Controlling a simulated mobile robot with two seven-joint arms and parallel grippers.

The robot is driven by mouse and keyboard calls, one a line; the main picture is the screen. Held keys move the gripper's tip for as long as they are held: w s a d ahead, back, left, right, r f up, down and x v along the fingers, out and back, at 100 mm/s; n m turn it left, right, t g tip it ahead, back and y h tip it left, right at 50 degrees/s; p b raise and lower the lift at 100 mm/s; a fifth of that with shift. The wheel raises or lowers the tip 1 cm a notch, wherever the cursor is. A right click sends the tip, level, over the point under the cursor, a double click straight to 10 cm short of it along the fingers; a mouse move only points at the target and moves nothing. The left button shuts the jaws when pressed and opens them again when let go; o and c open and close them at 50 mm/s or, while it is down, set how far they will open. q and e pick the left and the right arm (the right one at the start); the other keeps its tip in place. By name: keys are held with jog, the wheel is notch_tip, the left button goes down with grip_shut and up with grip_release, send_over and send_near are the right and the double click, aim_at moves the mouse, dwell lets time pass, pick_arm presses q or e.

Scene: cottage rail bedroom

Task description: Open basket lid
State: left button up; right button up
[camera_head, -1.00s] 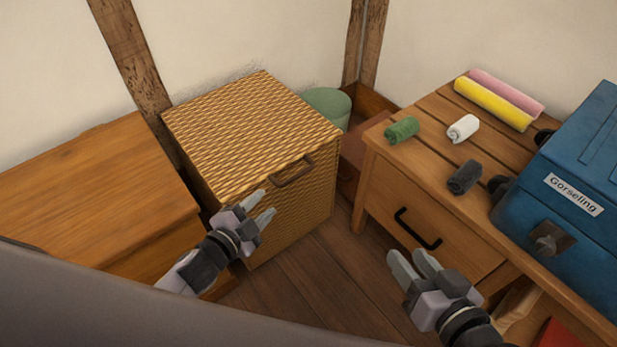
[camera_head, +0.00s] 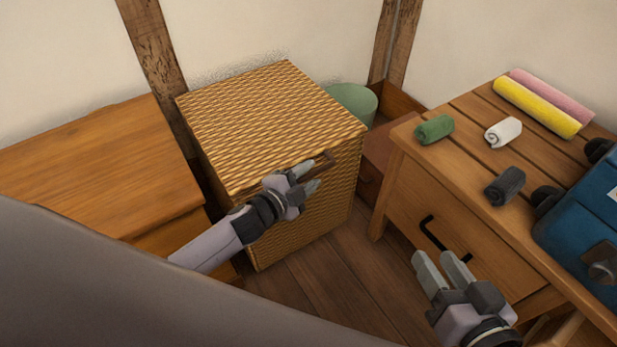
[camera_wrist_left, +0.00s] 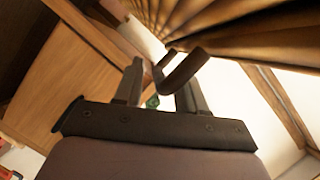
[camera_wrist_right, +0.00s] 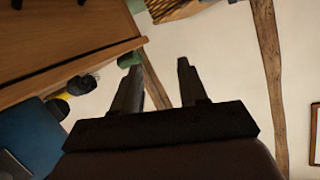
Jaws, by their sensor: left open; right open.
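The woven wicker basket (camera_head: 265,115) stands on the floor at the centre of the head view, its flat lid closed. A brown handle (camera_head: 322,165) sits at the lid's front edge, partly hidden behind my left gripper. My left gripper (camera_head: 312,178) is open right at the handle. In the left wrist view the handle (camera_wrist_left: 182,70) shows close to the open fingertips, beside the right finger; I cannot tell if they touch. My right gripper (camera_head: 440,262) is open and empty in front of the wooden table's drawer.
A wooden table (camera_head: 440,185) at the right bears rolled cloths (camera_head: 503,132), yellow and pink rolls (camera_head: 535,105) and a blue box (camera_head: 590,220). A wooden chest (camera_head: 95,180) stands left of the basket. A green bin (camera_head: 352,102) is behind it. Bare floor (camera_head: 330,265) lies between basket and table.

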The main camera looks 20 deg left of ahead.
pick_arm(q)
jog(key=shift+w+d, duration=0.1)
jog(key=shift+w, duration=0.15)
grip_shut()
